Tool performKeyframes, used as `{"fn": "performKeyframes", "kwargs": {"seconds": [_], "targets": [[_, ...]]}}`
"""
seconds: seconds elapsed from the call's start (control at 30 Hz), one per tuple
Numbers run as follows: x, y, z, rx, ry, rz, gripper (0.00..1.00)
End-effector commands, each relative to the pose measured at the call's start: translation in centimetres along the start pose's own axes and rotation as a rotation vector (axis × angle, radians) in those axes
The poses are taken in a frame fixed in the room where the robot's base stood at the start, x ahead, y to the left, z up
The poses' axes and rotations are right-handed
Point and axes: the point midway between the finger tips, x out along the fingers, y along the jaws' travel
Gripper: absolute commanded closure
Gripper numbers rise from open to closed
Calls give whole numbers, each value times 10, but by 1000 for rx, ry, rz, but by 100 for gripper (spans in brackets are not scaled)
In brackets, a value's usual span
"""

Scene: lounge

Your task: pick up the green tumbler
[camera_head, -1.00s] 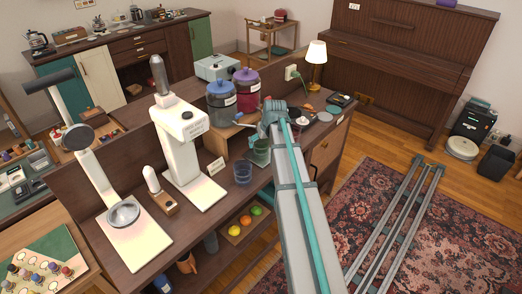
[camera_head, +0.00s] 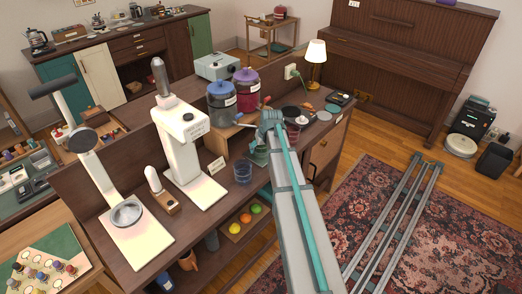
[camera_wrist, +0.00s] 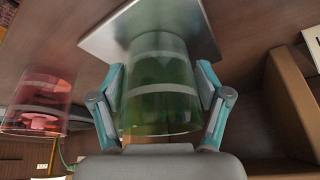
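The green tumbler (camera_wrist: 160,95) stands upright between the two fingers of my gripper (camera_wrist: 161,88) in the wrist view, its wide rim towards the camera. One finger is on each side, very close to the glass; firm contact does not show. In the head view my gripper (camera_head: 268,124) is over the tumbler (camera_head: 258,156), which stands on the wooden counter (camera_head: 225,210) and is partly hidden by my gripper and arm.
A blue tumbler (camera_head: 243,172) stands left of the green one. A reddish glass (camera_head: 293,132) stands to the right and also shows in the wrist view (camera_wrist: 40,105). Lidded jars (camera_head: 220,102) stand behind. A white machine (camera_head: 185,145) is further left.

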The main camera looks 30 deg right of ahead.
Motion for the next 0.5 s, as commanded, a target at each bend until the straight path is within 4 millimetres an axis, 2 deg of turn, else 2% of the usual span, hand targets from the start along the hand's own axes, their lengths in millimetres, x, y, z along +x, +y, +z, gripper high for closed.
{"fn": "performKeyframes", "kwargs": {"seconds": [0.03,0.17,0.23,0.27,0.5], "targets": [[0,0,0,0,-1,0,49],[1,0,0,0,-1,0,70],[0,0,0,0,-1,0,74],[0,0,0,0,-1,0,81],[1,0,0,0,-2,0,82]]}}
